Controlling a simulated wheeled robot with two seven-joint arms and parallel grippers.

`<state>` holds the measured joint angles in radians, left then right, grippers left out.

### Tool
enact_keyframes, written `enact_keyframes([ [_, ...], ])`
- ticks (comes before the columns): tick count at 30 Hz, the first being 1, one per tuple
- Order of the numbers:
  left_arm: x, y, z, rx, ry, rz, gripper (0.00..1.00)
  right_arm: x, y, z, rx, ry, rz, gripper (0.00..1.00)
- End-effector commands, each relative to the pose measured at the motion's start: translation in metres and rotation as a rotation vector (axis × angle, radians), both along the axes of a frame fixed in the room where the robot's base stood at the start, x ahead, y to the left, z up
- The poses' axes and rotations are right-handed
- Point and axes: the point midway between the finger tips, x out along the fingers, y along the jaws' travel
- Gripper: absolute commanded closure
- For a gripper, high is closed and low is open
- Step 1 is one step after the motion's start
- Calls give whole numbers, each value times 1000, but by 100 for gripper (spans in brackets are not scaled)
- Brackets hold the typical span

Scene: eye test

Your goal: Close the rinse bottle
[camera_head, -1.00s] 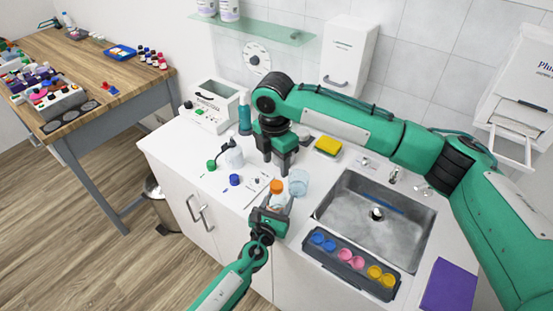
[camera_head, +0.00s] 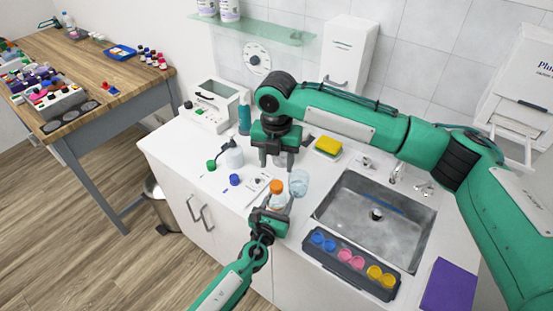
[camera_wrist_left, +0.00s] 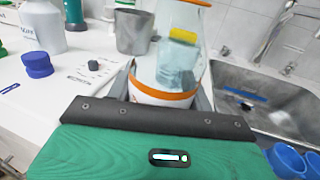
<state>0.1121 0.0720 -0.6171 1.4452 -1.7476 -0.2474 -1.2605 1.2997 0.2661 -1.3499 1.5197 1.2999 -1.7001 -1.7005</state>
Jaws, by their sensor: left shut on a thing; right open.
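A clear bottle (camera_head: 277,201) with an orange top (camera_head: 276,187) stands upright at the counter's front, and I take it for the rinse bottle. My left gripper (camera_head: 270,218) is shut on its lower body. In the left wrist view the clear bottle (camera_wrist_left: 172,75) shows a white label with orange edges. Its top is cut off there, and I cannot tell how tightly the orange top sits. My right gripper (camera_head: 276,162) is open, behind and above the bottle, apart from the orange top. A blue cap (camera_head: 234,180) lies on the counter to the left.
A clear beaker (camera_head: 299,183) stands close to the bottle's right. A white bottle (camera_head: 234,158) and a green cap (camera_head: 211,165) are on the left. The sink (camera_head: 375,215) and a dark tray (camera_head: 351,264) of coloured cups lie to the right. A metal cup (camera_wrist_left: 133,31) stands behind.

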Motion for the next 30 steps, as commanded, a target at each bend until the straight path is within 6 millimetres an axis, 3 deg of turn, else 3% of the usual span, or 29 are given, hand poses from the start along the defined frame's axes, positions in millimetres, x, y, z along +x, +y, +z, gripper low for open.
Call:
enact_keyframes([
  [15,0,0,0,0,0,0,100,0,0,-69,-1,1,-2,50],
  [28,0,0,0,0,0,0,100,0,0,-79,0,0,-1,50],
  [30,0,0,0,0,0,0,100,0,0,-79,0,0,-1,60],
])
